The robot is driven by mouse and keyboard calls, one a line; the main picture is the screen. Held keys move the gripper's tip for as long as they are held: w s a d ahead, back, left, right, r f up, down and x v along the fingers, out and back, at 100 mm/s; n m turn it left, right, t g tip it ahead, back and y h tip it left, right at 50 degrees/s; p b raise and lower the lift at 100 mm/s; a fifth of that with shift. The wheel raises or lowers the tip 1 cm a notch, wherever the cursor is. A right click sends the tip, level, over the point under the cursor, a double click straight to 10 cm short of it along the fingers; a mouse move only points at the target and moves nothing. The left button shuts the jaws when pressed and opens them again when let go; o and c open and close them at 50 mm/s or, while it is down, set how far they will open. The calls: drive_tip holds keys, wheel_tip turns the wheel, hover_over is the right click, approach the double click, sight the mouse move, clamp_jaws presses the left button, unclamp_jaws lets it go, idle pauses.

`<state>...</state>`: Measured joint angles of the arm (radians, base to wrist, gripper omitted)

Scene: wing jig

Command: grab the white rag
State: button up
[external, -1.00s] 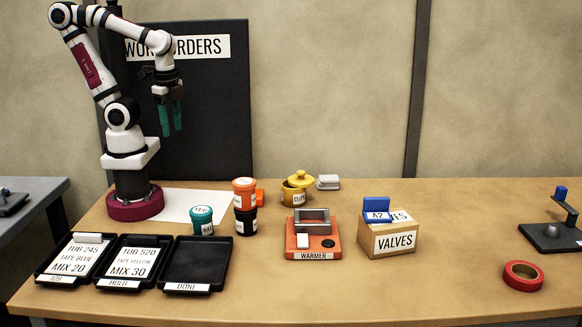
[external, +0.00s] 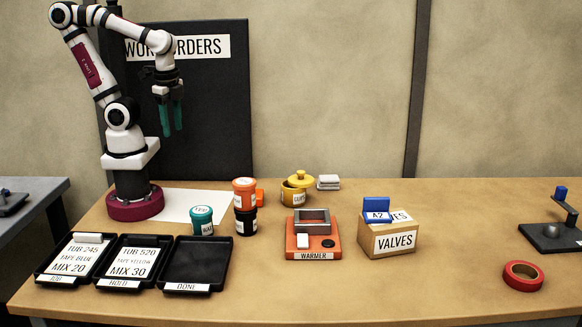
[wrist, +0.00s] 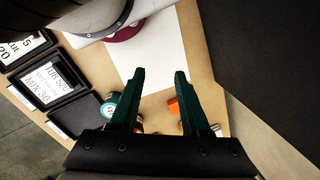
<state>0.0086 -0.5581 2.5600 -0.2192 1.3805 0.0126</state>
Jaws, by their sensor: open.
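The white rag (external: 328,182) appears as a small folded white-grey stack at the back of the wooden table, just right of the yellow pot. It is small in the external view, and I cannot make it out in the wrist view. My gripper (external: 171,132) hangs fingers down, high above the back left of the table, well to the left of the rag and apart from it. Its green fingers also show in the wrist view (wrist: 164,78), spread apart with nothing between them.
A yellow lidded pot (external: 297,190) stands beside the rag. Stacked orange and black tubs (external: 245,206), a teal tub (external: 201,220), an orange warmer (external: 313,240) and a valves box (external: 388,238) stand nearer. Black trays (external: 195,264) line the front left.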

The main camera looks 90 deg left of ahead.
idle(0.3)
drive_tip(key=o, duration=0.8)
drive_tip(key=n+t+h, duration=0.2)
drive_tip(key=n+t, duration=0.4)
drive_tip(key=t, duration=0.6)
approach(327, 178)
drive_tip(key=x, duration=1)
drive_tip(key=shift+w+a+f, duration=0.1)
drive_tip(key=shift+w, duration=0.1)
